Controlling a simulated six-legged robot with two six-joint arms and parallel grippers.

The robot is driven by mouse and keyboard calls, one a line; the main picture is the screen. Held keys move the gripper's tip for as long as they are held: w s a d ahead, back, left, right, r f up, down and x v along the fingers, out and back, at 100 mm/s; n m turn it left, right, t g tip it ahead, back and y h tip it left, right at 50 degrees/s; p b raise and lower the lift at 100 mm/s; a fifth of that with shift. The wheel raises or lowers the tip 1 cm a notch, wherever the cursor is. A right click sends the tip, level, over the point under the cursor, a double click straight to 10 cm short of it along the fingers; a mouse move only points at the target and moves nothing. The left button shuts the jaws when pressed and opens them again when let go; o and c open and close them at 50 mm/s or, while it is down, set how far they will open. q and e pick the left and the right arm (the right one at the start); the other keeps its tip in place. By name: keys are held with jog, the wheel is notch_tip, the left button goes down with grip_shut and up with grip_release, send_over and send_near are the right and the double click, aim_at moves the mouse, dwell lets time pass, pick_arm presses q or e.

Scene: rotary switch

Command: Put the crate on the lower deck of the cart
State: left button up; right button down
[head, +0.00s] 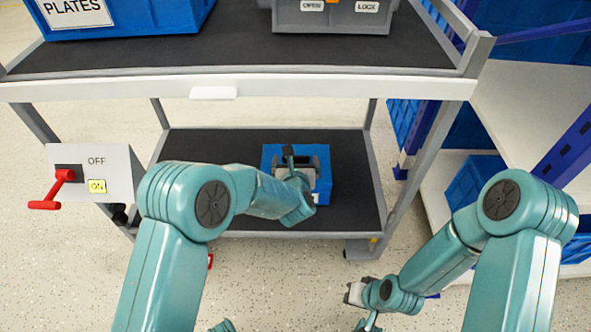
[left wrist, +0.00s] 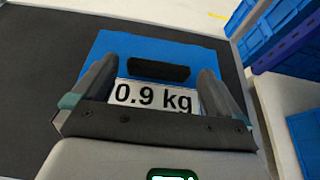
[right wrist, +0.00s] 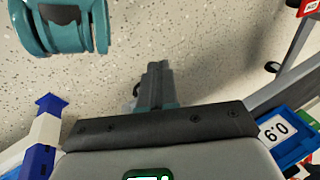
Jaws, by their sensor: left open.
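The blue crate (head: 325,165) sits on the dark lower deck (head: 215,145) of the cart, right of the deck's middle. In the left wrist view the crate (left wrist: 115,48) carries a white "0.9 kg" label and a dark handle slot. My left gripper (head: 291,160) is over the crate. Its open fingers (left wrist: 160,85) stand one on each side of the label and slot; I cannot tell whether they touch the crate. My right gripper (head: 354,293) hangs low in front of the cart, to the right. Its fingers (right wrist: 155,82) are together, with nothing seen between them.
The upper deck (head: 225,58) overhangs the lower one. It carries a blue "PLATES" crate (head: 130,18) and a grey crate (head: 335,18). A switch box (head: 115,165) with a red lever (head: 55,190) is at left. Shelving (head: 530,90) with blue crates stands at right.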

pick_arm(q)
jog(key=p+v, duration=0.2)
jog(key=v, duration=0.8)
jog(key=shift+p, duration=0.3)
pick_arm(e)
jog(key=shift+g, duration=0.5)
jog(key=r, duration=0.1)
jog(key=s+r, duration=0.2)
jog(key=shift+s+a+r, duration=0.1)
jog(key=shift+s+a, duration=0.1)
jog(key=shift+a, duration=0.05)
